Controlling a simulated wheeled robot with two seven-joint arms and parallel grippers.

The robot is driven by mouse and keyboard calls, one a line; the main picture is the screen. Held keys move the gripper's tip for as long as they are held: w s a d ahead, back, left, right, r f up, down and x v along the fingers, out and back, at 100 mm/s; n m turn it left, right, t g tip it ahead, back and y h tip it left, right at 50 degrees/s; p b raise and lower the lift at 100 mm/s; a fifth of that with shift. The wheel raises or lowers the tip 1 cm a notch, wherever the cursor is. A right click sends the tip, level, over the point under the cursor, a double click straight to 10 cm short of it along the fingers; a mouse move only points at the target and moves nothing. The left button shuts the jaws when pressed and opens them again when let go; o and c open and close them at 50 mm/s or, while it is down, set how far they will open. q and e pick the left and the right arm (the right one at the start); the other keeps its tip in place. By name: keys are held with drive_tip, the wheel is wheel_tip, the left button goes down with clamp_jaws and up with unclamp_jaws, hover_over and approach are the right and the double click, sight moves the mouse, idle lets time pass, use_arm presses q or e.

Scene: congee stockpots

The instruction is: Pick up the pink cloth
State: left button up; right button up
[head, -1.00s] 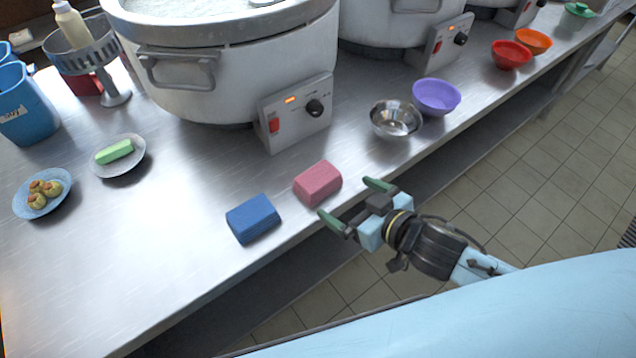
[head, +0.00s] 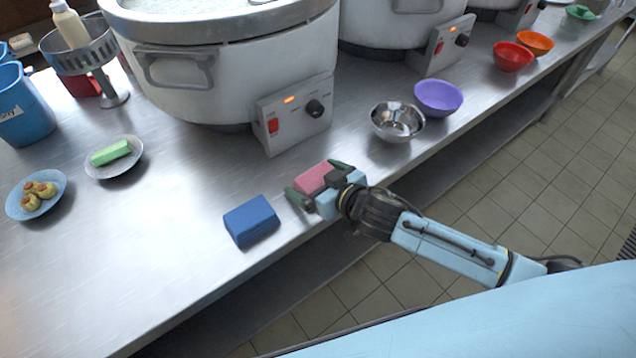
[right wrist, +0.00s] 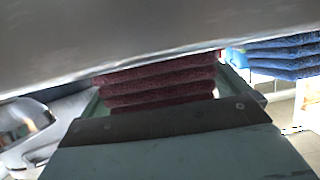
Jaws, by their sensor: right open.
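The folded pink cloth (head: 313,178) lies on the steel counter below the nearest stockpot's control box. In the right wrist view the pink cloth (right wrist: 160,84) shows as dark red folded layers straight ahead. My right gripper (head: 318,182) is open, with one finger on each side of the cloth. Its palm is close to the cloth's near side, and the wrist view does not clearly show whether the fingers touch it. A folded blue cloth (head: 251,220) lies just left of the gripper; it also shows in the right wrist view (right wrist: 283,55). My left gripper is not in view.
A steel bowl (head: 397,121) and a purple bowl (head: 438,97) stand to the right. The large stockpot (head: 225,75) and its control box (head: 297,115) stand behind the cloths. Plates (head: 132,171) with food sit at left. The front-left counter is bare.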

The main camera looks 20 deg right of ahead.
sight(314, 173)
drive_tip(key=shift+w+a+f, duration=0.15)
drive_tip(key=shift+w, duration=0.15)
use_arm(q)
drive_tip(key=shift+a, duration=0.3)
use_arm(e)
drive_tip(key=c, duration=0.7)
wheel_tip(314, 173, up, 9)
drive_tip(key=p, duration=0.2)
drive_tip(key=shift+p, duration=0.35)
drive_tip(key=shift+r, duration=0.5)
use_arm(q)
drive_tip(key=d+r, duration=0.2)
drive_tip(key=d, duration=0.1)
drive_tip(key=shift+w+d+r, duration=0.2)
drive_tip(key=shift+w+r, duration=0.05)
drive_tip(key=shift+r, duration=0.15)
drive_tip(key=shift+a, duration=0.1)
